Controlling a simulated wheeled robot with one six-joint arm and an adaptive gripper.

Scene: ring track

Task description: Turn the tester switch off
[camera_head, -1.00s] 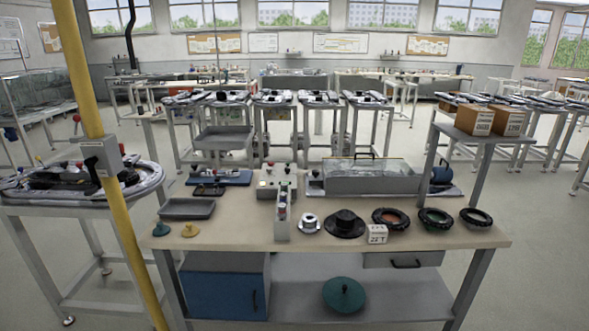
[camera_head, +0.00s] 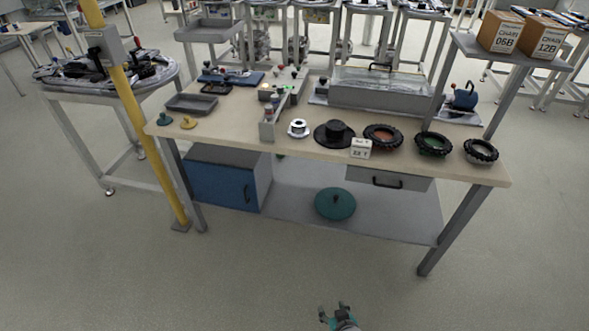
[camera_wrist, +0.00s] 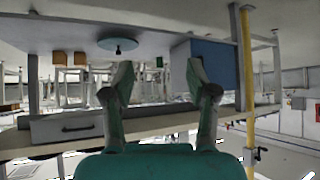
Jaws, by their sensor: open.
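A pale box with several small knobs (camera_head: 270,92), possibly the tester, sits at the back middle of the workbench in the head view. It is partly hidden by a narrow grey upright holder (camera_head: 268,130). Its switch is too small to make out. A grey box with a black lever (camera_head: 103,45) is fixed on the yellow post at the left. My gripper (camera_head: 338,310) is low in front of the bench, well away from both boxes. In the wrist view my gripper (camera_wrist: 161,80) has its two fingers apart with nothing held; that view looks upside down.
The workbench (camera_head: 230,122) carries grey trays, a black hat-shaped part (camera_head: 335,132) and several black rings. A blue cabinet (camera_head: 222,178) and a teal disc (camera_head: 335,204) are on the lower shelf. The yellow post (camera_head: 140,130) stands at the bench's left. Floor in front is clear.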

